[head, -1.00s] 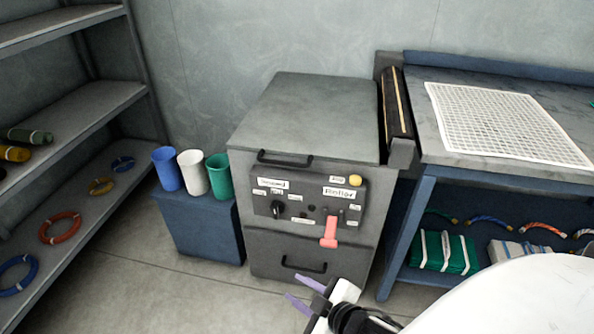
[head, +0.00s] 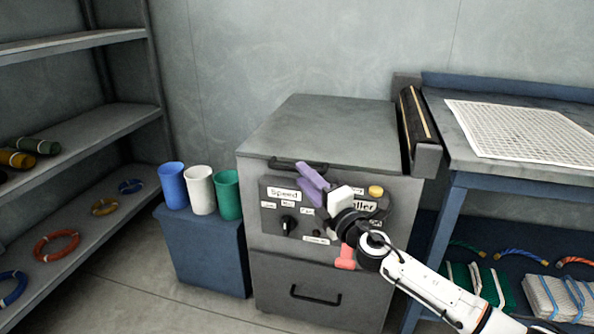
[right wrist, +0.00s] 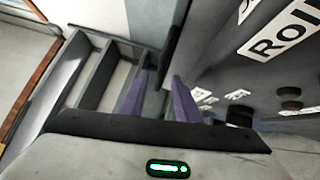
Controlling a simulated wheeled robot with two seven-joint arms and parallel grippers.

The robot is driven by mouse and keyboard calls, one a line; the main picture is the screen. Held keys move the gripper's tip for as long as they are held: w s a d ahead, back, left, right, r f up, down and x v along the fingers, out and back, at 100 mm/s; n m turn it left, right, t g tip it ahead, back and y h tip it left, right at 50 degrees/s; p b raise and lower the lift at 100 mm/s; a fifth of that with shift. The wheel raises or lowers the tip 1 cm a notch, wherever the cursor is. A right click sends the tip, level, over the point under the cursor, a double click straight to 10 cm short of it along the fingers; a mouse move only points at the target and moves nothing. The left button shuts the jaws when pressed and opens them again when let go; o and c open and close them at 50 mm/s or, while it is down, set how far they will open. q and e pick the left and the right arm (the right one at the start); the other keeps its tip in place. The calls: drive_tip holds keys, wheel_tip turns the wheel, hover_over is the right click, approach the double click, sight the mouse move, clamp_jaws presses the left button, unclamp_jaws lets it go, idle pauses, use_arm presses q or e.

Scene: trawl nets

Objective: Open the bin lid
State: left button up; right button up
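The bin is a grey cabinet with a flat grey lid (head: 320,128) on top, which lies closed. A black bar handle (head: 285,162) sits at the lid's front edge. My right gripper (head: 308,176) is in front of the panel, its purple fingers just below and over the right end of this handle. In the right wrist view the fingers (right wrist: 162,82) stand apart with a gap. A dark bar, probably the handle (right wrist: 172,48), shows by the fingertips; I cannot tell whether they touch it. My left gripper is not in view.
The control panel (head: 270,220) has knobs, a yellow button (head: 376,191) and a red lever (head: 345,257), partly behind my arm. A drawer handle (head: 315,295) is below. Blue, white and green cups (head: 201,190) stand on a blue box to the left. A roller (head: 418,125) and workbench (head: 455,150) adjoin the right.

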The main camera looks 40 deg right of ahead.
drive_tip(key=shift+w+d+r, duration=0.1)
drive_tip(key=shift+w+r, duration=0.05)
drive_tip(key=shift+w, duration=0.95)
drive_tip(key=shift+w+r, duration=0.1)
drive_tip(key=shift+w, duration=0.95)
clamp_jaws()
